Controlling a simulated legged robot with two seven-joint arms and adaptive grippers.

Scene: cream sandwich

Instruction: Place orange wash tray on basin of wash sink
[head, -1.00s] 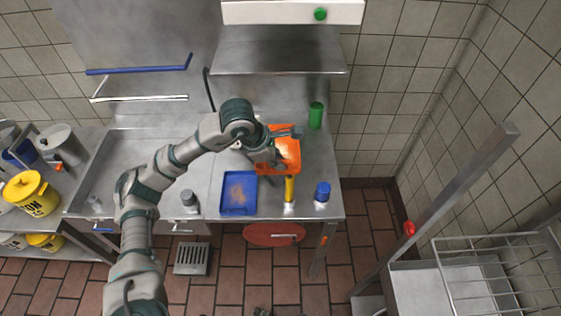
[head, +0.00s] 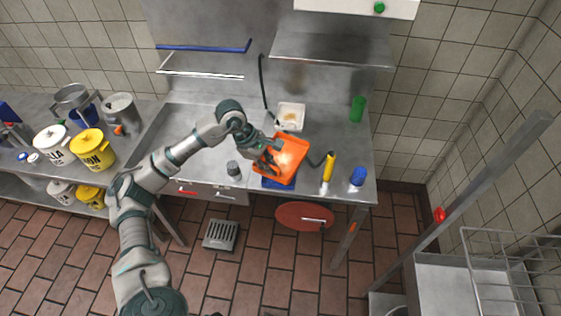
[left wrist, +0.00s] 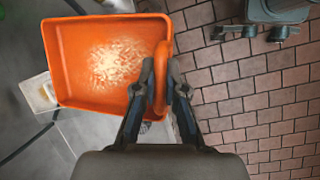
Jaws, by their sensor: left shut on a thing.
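The orange wash tray (head: 293,152) is tilted and held above the counter, with a pale patch on its inner floor.
A blue tray (head: 279,184) lies partly hidden below the orange tray. A white tray (head: 291,114) sits behind it. A yellow sprayer (head: 328,168), blue container (head: 358,176) and green cylinder (head: 357,108) stand to the right. A dark jar (head: 233,169) stands at the front.

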